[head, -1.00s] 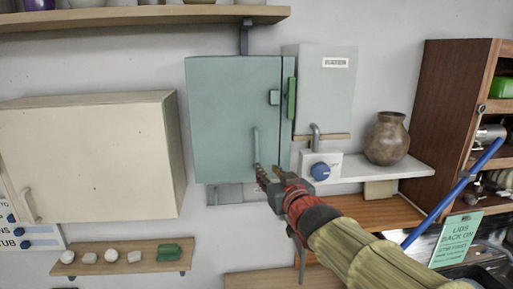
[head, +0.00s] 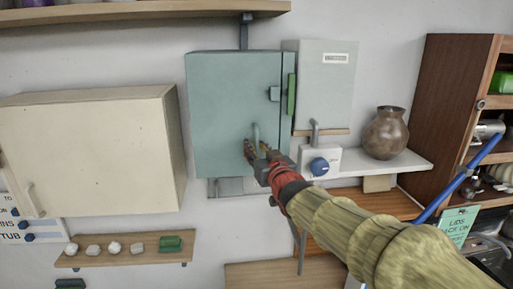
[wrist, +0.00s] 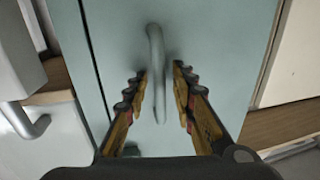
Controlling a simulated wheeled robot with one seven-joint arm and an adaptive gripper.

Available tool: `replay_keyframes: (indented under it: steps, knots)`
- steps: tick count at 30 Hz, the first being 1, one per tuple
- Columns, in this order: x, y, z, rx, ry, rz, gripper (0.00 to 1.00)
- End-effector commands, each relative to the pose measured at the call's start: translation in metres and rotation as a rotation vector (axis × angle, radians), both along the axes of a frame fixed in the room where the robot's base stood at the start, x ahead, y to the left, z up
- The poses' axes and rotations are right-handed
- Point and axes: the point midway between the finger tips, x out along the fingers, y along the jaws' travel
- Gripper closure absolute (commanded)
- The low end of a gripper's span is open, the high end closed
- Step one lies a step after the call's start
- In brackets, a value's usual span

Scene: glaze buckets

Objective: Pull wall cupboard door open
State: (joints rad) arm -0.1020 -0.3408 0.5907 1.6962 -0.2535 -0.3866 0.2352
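A teal wall cupboard has a closed door (head: 220,105) with a grey vertical bar handle (head: 256,130) low on its right side. My gripper (head: 257,149) is at this handle. In the wrist view the handle (wrist: 155,45) stands between the two open fingers of my gripper (wrist: 159,76), with a small gap visible on each side. The lower part of the handle reaches down between the fingers. The fingers partly hide the handle's lower end in the head view.
A cream cupboard (head: 85,150) hangs to the left, a grey box (head: 325,80) to the right. A green block (head: 291,97) sits by the teal door's right edge. A white box with a blue knob (head: 320,162), a shelf with a brown vase (head: 386,135) and a wooden cabinet (head: 440,110) stand further right.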

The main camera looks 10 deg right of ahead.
Motion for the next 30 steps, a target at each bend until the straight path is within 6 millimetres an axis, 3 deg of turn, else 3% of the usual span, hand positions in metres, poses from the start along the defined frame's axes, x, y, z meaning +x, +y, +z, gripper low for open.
replay_keyframes:
  steps: [5,18,30]
  knots:
    - [-0.0002,0.0000,0.0000,0.000,0.000,0.000,0.75]
    - [-0.0004,-0.0003,0.0001,0.000,0.000,0.000,1.00]
    - [-0.0004,-0.0003,0.0002,0.000,0.000,0.000,1.00]
